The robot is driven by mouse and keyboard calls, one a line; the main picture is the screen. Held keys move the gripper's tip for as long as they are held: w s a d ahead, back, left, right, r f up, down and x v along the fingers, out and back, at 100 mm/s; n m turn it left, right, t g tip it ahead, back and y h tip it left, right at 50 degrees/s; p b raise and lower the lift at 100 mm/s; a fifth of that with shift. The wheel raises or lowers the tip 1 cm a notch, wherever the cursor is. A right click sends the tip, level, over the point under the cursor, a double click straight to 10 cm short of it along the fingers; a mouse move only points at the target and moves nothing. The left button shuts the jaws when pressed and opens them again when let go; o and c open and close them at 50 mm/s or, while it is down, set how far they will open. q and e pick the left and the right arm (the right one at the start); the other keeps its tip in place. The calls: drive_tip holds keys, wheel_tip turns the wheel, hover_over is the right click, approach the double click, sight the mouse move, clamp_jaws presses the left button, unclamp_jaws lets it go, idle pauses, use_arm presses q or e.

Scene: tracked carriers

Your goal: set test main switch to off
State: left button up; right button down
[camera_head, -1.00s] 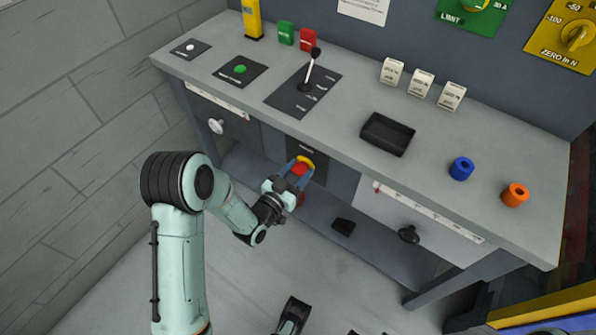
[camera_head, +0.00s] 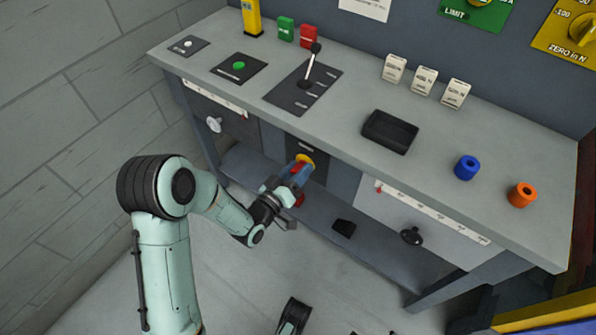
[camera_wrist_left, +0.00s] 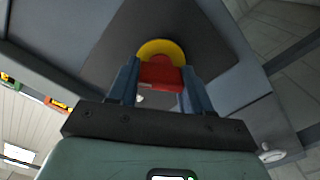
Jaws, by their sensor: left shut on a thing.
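The main switch is a red knob (camera_wrist_left: 160,74) on a yellow disc (camera_wrist_left: 161,47), set on a dark plate on the bench front. In the head view the yellow disc (camera_head: 306,159) shows just beyond my left gripper (camera_head: 297,172), with only a little red visible. In the left wrist view the blue fingers of my left gripper (camera_wrist_left: 159,80) stand on both sides of the red knob and are shut on it. The knob's marking and pointing direction cannot be read clearly. My right gripper cannot be made out.
Above, the grey bench top (camera_head: 345,100) carries a lever (camera_head: 310,70), a green button (camera_head: 239,65), a black tray (camera_head: 390,132), and blue (camera_head: 467,167) and orange (camera_head: 522,194) cylinders. A red part (camera_head: 299,199) sits below the switch. A lower shelf (camera_head: 325,215) runs underneath.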

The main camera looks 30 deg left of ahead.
use_arm(q)
drive_tip(key=n, duration=0.3)
drive_tip(key=shift+n, duration=0.4)
drive_tip(key=n, duration=0.3)
drive_tip(key=shift+n, duration=0.3)
drive_tip(key=shift+n+p, duration=0.6)
drive_tip(key=shift+n, duration=1.3)
use_arm(e)
drive_tip(key=shift+s+a+r+g, duration=0.3)
drive_tip(key=shift+s+a+r, duration=0.2)
drive_tip(key=shift+s, duration=0.25)
use_arm(q)
drive_tip(key=shift+f, duration=0.1)
use_arm(e)
drive_tip(key=shift+s, duration=0.1)
use_arm(q)
drive_tip(key=o, duration=1.1)
drive_tip(key=shift+c, duration=0.2)
drive_tip(key=shift+s, duration=0.1)
